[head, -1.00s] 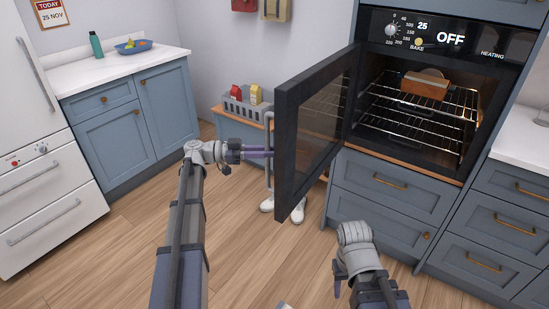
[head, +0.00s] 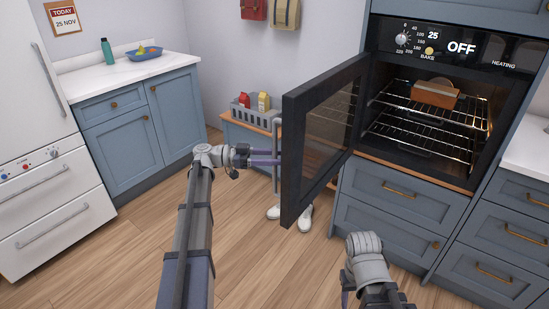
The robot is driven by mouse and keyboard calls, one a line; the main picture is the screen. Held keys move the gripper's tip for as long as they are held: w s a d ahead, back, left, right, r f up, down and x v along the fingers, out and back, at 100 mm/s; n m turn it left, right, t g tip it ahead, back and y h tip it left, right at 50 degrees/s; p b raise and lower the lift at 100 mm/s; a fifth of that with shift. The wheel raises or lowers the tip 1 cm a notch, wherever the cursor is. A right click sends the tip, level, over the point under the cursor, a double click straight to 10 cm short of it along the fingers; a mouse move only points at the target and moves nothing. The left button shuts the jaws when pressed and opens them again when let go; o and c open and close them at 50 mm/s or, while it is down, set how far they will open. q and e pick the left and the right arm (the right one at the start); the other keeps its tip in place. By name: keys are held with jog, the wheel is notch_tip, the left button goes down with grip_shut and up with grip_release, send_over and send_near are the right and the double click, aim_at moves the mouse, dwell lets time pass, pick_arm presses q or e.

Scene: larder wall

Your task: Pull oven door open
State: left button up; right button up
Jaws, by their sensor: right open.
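The oven door (head: 297,160) stands wide open, swung out to the left of the oven (head: 430,125), with its edge towards me. Its upright handle (head: 276,135) is on the door's left side. My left gripper (head: 268,158) is at this handle, its two purple fingers level and reaching across the bar. I cannot tell whether they are shut on it. My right gripper (head: 370,288) is open, low in front of the drawers and away from the door. It points down, and most of its fingers are hidden by its own wrist.
A loaf-like brown item (head: 436,94) sits on the upper oven rack. Drawers (head: 390,205) lie below the oven. A grey crate (head: 253,114) stands on a low bench behind the handle, with white shoes (head: 303,217) near it. The floor (head: 270,262) between my arms is clear.

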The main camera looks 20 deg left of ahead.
pick_arm(q)
jog(key=v, duration=0.7)
jog(key=shift+a, duration=0.4)
jog(key=shift+s, duration=0.1)
